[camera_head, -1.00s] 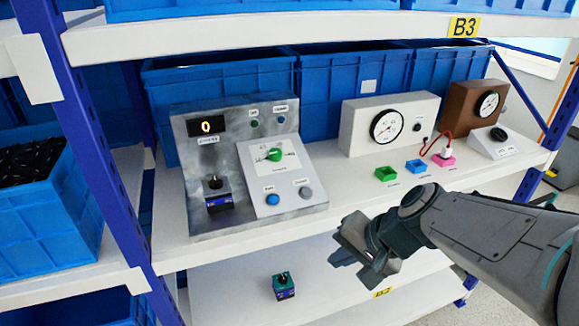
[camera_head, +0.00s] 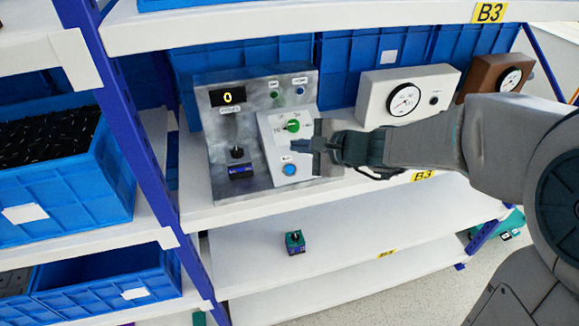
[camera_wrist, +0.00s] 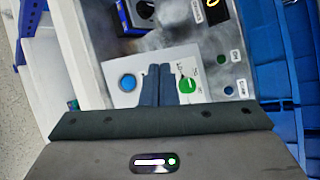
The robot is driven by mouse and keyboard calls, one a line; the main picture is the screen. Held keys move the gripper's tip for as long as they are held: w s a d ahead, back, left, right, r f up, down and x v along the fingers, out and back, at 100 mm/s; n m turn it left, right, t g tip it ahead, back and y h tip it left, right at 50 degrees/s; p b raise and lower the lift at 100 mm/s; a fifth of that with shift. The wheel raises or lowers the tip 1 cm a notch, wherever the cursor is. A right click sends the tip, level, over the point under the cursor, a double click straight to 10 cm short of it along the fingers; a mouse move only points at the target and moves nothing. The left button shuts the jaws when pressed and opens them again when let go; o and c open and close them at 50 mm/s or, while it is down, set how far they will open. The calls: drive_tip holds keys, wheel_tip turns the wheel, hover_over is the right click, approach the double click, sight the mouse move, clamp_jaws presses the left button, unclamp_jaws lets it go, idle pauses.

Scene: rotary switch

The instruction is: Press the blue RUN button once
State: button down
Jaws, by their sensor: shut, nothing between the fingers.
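The blue button (camera_head: 289,169) is on the lower part of the white sloped plate of the grey panel (camera_head: 222,155). It also shows in the wrist view (camera_wrist: 128,82), left of my fingers. My gripper (camera_head: 318,150) is shut and empty, in front of the right side of the white plate. In the wrist view my fingertips (camera_wrist: 158,68) lie between the blue button and the green rotary knob (camera_wrist: 187,86). The knob (camera_head: 293,125) sits above the button in the head view. The grey button at the plate's lower right is hidden behind my gripper. I cannot tell whether my fingers touch the plate.
A display (camera_head: 227,97) reads 0 at the panel's upper left, above a black knob on a blue block (camera_head: 240,168). A white gauge box (camera_head: 405,92) and a brown gauge box (camera_head: 497,74) stand to the right. Blue crates (camera_head: 447,50) line the back.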

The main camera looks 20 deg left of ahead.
sight(290, 169)
drive_tip(key=shift+f, duration=0.1)
drive_tip(key=f+b, duration=0.1)
drive_tip(key=f, duration=0.1)
drive_tip(key=w+a+f+b, duration=0.1)
drive_tip(key=f+b, duration=0.1)
drive_tip(key=w+f+b, duration=0.1)
drive_tip(key=f+b, duration=0.1)
drive_tip(key=f, duration=0.1)
drive_tip(key=shift+w+a, duration=0.1)
drive_tip(key=shift+a, duration=0.1)
drive_tip(key=shift+w+a+f+b, duration=0.15)
drive_tip(key=shift+w+f+b, duration=0.1)
drive_tip(key=shift+f+b, duration=0.35)
idle(1.5)
drive_tip(key=shift+w+a+f+b, duration=0.1)
drive_tip(key=shift+w+f+b, duration=0.15)
drive_tip(key=shift+b, duration=0.6)
